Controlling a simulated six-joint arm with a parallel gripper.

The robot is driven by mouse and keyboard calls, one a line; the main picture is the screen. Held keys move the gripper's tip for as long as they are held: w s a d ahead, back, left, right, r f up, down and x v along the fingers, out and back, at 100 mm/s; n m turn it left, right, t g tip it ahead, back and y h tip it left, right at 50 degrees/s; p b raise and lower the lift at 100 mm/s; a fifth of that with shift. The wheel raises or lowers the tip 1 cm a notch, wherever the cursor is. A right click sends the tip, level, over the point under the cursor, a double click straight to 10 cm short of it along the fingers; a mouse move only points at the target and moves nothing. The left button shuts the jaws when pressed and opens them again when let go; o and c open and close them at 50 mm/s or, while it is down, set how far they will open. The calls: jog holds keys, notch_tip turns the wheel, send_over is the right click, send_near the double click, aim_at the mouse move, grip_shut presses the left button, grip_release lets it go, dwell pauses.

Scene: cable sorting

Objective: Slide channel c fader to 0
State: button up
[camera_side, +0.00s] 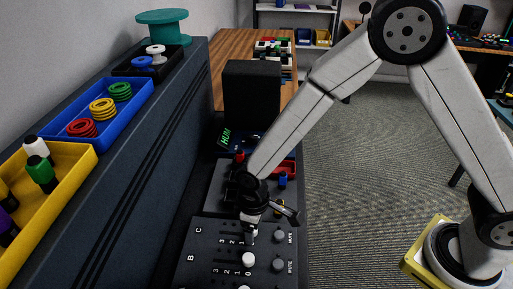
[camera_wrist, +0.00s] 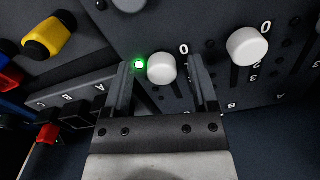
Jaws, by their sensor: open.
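The channel C fader has a white round cap (camera_wrist: 161,68), which sits between my gripper's fingertips in the wrist view. My gripper (camera_wrist: 160,75) is open, with one finger on each side of the cap; whether either finger touches it I cannot tell. A printed 0 is just up and right of the cap. In the side view my gripper (camera_side: 253,226) points down at row C of the dark mixer panel (camera_side: 212,248), partly hiding the C cap (camera_side: 253,236). The channel B cap (camera_side: 248,260) stands nearer the camera; it also shows in the wrist view (camera_wrist: 247,46), right of my gripper.
Grey mute knobs (camera_side: 279,236) stand right of the faders. A green light (camera_wrist: 139,65) glows beside the C cap. Behind is another panel with a red tray (camera_side: 288,167). A tall dark wall on the left carries blue (camera_side: 140,96) and yellow (camera_side: 82,154) trays.

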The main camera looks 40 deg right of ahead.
jog(key=shift+r, duration=0.15)
jog(key=shift+r, duration=3.75)
jog(key=s+d+r+m+t, duration=0.1)
jog(key=s+d+m, duration=0.2)
jog(key=d, duration=0.6)
jog(key=s+d+r+m+t, duration=0.1)
jog(key=s+d+r+m, duration=0.1)
jog(key=d, duration=0.8)
jog(key=s+m, duration=0.1)
jog(key=s, duration=0.1)
jog(key=shift+s+r+t, duration=0.15)
jog(key=shift+s+t, duration=0.15)
